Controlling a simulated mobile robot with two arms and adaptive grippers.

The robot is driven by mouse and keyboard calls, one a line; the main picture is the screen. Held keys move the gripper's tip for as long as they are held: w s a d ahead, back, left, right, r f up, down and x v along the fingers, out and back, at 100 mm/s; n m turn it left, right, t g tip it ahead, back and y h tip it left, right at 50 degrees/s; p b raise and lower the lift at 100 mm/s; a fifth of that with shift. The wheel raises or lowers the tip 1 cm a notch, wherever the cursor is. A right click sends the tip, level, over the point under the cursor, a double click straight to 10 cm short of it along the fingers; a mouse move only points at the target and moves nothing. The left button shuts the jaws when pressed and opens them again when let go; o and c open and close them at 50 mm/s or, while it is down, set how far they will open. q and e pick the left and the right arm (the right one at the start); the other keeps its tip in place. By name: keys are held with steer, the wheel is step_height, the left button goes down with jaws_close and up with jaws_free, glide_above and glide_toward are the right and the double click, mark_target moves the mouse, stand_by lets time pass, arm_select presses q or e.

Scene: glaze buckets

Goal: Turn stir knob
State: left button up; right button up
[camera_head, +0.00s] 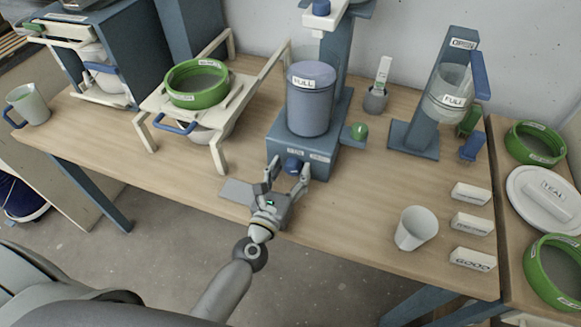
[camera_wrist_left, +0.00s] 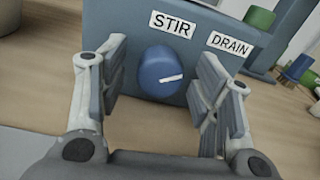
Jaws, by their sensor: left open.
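The stir knob (camera_wrist_left: 160,72) is a round blue knob with a white pointer line, on the front of the blue stirring machine (camera_wrist_left: 115,20). In the left wrist view a STIR label (camera_wrist_left: 172,25) is above it and a DRAIN label (camera_wrist_left: 230,44) is to its right. In the head view the knob (camera_head: 292,165) shows low on the machine's front. My left gripper (camera_head: 284,178) is open, its fingers on either side of the knob; in the left wrist view the gripper (camera_wrist_left: 155,85) appears apart from it. My right gripper is not in view.
A blue bucket labelled FULL (camera_head: 311,98) stands on the machine. A green knob (camera_head: 359,131) sticks out at its right. A white cup (camera_head: 416,228) and several white label blocks (camera_head: 472,223) stand to the right. A green-ringed sieve stand (camera_head: 197,84) is to the left.

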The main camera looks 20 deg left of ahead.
arm_select(q)
steer(key=shift+w, duration=0.3)
steer(key=c, duration=1)
steer(key=shift+m, duration=0.4)
